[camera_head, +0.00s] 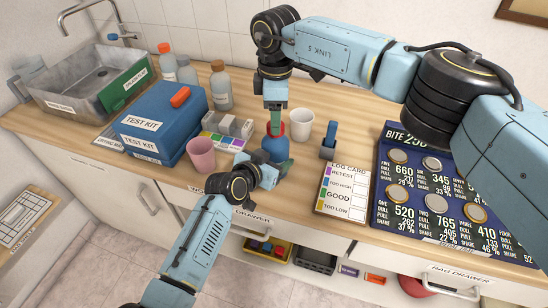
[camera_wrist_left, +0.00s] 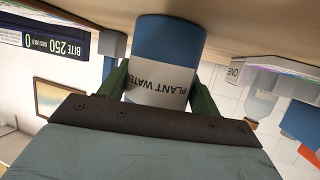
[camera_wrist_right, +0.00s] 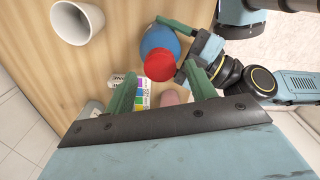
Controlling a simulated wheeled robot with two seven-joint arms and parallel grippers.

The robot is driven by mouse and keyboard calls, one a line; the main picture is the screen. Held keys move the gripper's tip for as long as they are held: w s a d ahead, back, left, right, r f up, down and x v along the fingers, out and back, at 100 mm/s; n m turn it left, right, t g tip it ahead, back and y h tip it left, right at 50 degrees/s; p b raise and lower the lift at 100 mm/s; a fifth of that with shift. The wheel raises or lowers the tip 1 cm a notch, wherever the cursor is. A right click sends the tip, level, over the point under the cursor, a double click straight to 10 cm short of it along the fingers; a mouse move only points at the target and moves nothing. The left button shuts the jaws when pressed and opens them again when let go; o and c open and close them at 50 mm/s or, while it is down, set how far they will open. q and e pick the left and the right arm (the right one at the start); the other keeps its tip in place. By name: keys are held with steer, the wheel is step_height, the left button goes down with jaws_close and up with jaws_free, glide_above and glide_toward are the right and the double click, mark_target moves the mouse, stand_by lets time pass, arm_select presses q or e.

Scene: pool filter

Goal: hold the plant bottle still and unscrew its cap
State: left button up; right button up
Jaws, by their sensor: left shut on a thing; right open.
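The plant bottle (camera_head: 273,146) is blue with a red cap (camera_head: 281,128) and stands upright on the wooden counter. My left gripper (camera_head: 278,163) is shut around its body from the front; the left wrist view shows the bottle (camera_wrist_left: 168,50) and its white "PLANT WATER" label between the green fingers (camera_wrist_left: 160,82). My right gripper (camera_head: 274,118) points down over the bottle from above and is open. In the right wrist view the cap (camera_wrist_right: 159,66) lies in line with the gap between the open fingers (camera_wrist_right: 159,78). I cannot tell whether they touch it.
A white cup (camera_head: 301,125) stands behind the bottle and a pink cup (camera_head: 201,156) to its left. A blue stand (camera_head: 328,143), a log card (camera_head: 343,190) and a dark board (camera_head: 450,200) lie to the right. A blue test kit (camera_head: 160,130) and several bottles are at the left.

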steer(key=shift+f, duration=1.15)
steer(key=shift+c, duration=0.3)
steer(key=c, duration=0.9)
steer(key=n, duration=0.4)
steer(key=shift+n, duration=0.3)
steer(key=shift+c, duration=0.2)
steer(key=n, duration=0.5)
steer(key=shift+n, duration=0.3)
steer(key=n, duration=0.5)
steer(key=shift+r, duration=0.1)
steer(key=n, duration=0.6)
steer(key=shift+n, duration=0.4)
steer(key=o, duration=1)
